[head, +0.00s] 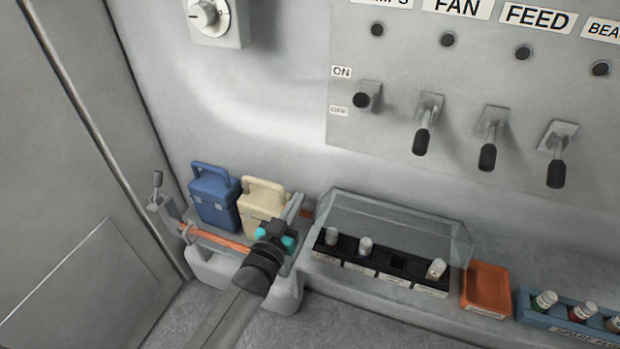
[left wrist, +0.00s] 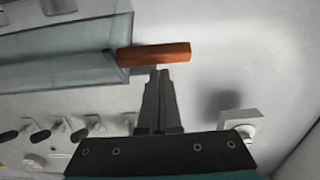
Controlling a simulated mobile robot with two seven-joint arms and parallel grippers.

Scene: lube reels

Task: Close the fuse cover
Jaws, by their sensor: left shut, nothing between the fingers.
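The clear fuse cover (head: 395,222) slants above and behind a black fuse row (head: 378,258) in the head view. How far it stands open is hard to tell. An orange bar (left wrist: 153,54) sticks out from the end of the clear cover (left wrist: 60,52) in the left wrist view; a bit of the bar (head: 307,213) shows in the head view. My left gripper (head: 297,206) is shut and empty at the left end of the cover. Its fingertips (left wrist: 162,70) are close against the bar; whether they touch is unclear. My right gripper is not in view.
A blue case (head: 213,198) and a cream case (head: 261,203) stand in a tray left of the cover. Toggle switches (head: 487,150) jut from the panel above.

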